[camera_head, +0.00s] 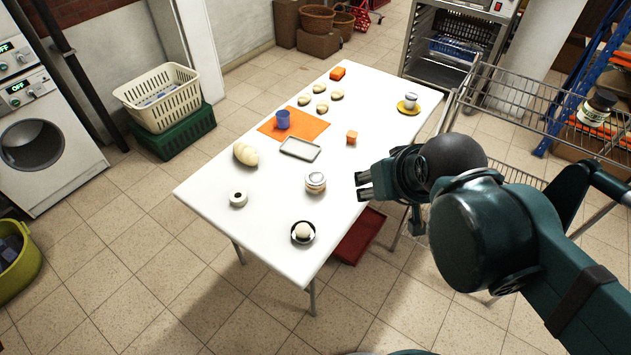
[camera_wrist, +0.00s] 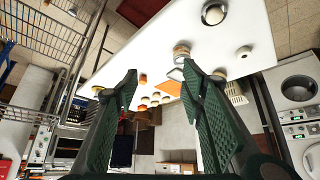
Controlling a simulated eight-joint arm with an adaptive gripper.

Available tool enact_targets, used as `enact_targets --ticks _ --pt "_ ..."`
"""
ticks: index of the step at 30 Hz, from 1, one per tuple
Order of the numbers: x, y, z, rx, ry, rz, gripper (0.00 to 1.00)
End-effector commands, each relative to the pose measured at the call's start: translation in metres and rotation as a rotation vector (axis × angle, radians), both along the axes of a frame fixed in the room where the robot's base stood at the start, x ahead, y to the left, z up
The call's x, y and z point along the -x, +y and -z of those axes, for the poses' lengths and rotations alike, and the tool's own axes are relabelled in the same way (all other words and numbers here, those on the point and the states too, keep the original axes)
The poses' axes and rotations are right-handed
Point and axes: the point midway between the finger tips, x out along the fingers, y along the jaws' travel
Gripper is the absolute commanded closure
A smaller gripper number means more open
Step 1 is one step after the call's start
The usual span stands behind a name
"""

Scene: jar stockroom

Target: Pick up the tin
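A small round tin (camera_head: 315,183) with a pale lid and a label band stands upright on the white table (camera_head: 265,220), near its right edge. In the wrist view the tin (camera_wrist: 181,50) shows beyond my fingers, above the gap between them. My gripper (camera_head: 362,187) is to the right of the tin in the head view, apart from it, and points toward the table. In the wrist view my gripper (camera_wrist: 160,78) has its two fingers spread wide with nothing between them.
A blue cup (camera_head: 283,119) stands on an orange mat (camera_head: 310,125). A wire rack (camera_head: 530,112) stands behind my arm.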

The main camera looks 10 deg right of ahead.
Motion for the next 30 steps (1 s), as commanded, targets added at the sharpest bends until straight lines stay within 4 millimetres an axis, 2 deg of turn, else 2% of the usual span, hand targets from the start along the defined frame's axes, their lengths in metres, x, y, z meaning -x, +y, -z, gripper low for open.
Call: enact_targets --ticks 10,15,30 --pt "0.0000 0.0000 0.0000 0.000 0.000 0.000 0.60" --pt "0.0000 0.0000 0.0000 0.000 0.000 0.000 0.38" --pt "-0.0036 0.0008 -0.0013 0.011 0.007 -0.018 0.38"
